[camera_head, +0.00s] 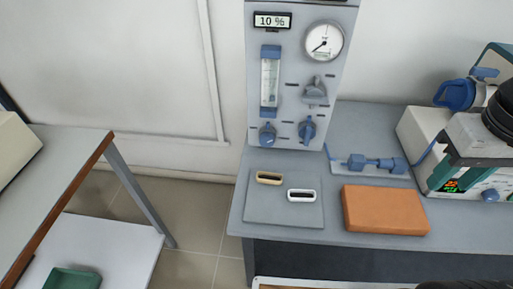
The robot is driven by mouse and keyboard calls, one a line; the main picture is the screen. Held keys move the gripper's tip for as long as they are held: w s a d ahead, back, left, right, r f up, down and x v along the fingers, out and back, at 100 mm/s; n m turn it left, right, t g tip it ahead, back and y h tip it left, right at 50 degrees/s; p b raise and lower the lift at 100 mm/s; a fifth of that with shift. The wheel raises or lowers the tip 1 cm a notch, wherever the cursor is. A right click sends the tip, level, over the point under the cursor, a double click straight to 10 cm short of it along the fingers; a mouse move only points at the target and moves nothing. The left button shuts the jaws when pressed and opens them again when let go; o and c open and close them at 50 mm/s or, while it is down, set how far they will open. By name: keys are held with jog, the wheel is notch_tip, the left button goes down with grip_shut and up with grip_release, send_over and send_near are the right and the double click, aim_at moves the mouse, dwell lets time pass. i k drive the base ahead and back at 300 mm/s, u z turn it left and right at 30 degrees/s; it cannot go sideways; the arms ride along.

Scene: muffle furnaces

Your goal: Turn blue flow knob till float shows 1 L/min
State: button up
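An upright grey gas panel (290,82) stands at the back of the grey bench. A clear flow tube (270,82) in a blue frame is on its left side. The float and scale in the tube are too small to read. A blue knob (268,134) sits directly below the tube. A second blue knob (307,130) is to its right, below a grey-blue valve handle (315,92). The display (272,21) reads 10 %. A round white gauge (323,43) is at top right. My gripper is not in view, and nothing touches the knobs.
On the bench are a flat grey plate (260,213) with tan and white loop-shaped pieces, an orange block (385,210) and blue fittings (370,163). A machine with a lit display (452,186) stands at right. Floor (195,215) shows between the bench and the left table (62,160).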

aim_at(267, 139)
jog(key=u, duration=2.45)
jog(key=k, duration=1)
jog(key=z, duration=1.1)
jog(key=i, duration=0.5)
jog(key=u, duration=0.1)
